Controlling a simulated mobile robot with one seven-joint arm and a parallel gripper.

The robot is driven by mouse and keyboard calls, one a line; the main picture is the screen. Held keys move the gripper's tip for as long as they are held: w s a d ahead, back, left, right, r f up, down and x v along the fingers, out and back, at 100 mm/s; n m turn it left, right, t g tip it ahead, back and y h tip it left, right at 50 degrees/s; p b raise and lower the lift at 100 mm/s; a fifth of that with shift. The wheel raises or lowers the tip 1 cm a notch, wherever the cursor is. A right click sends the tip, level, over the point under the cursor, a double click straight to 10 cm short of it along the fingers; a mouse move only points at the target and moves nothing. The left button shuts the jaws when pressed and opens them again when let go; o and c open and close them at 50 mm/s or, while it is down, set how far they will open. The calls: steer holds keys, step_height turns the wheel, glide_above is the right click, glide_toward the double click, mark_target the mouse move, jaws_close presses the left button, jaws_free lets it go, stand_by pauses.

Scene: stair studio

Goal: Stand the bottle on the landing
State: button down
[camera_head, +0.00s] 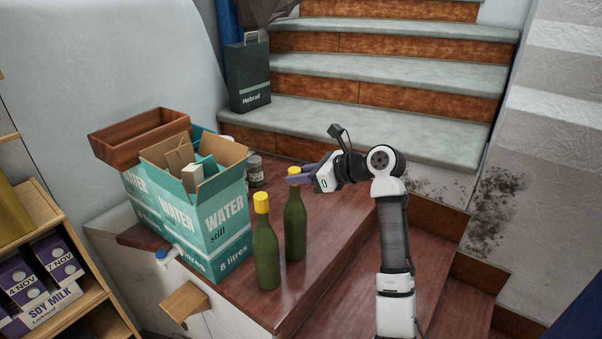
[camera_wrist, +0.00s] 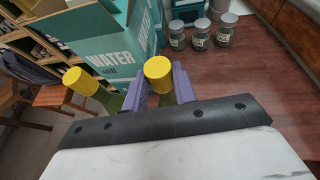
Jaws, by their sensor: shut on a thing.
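Two green bottles with yellow caps show in the head view. My gripper (camera_head: 298,178) reaches in from the right and is shut on the neck of the right bottle (camera_head: 295,226), just below its cap. That bottle is upright at the dark red wooden landing (camera_head: 325,240); I cannot tell whether its base touches the wood. The other bottle (camera_head: 266,255) stands upright on the landing, nearer and to the left. In the wrist view, the held bottle's cap (camera_wrist: 158,73) sits between the purple fingers, and the other bottle's cap (camera_wrist: 80,80) is to the left.
An open teal water carton (camera_head: 215,225) with items inside stands left of the bottles, beside a brown trough (camera_head: 140,137). Several jars (camera_wrist: 198,33) stand behind. Grey-topped stairs (camera_head: 390,75) rise behind, with a dark bag (camera_head: 249,75). The landing right of the bottles is clear.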

steer(key=shift+r, duration=0.1)
steer(key=c, duration=1.1)
jaws_free()
steer(key=b+v, duration=0.2)
steer(key=v, duration=1)
steer(key=shift+b, duration=0.35)
steer(key=shift+a, duration=0.1)
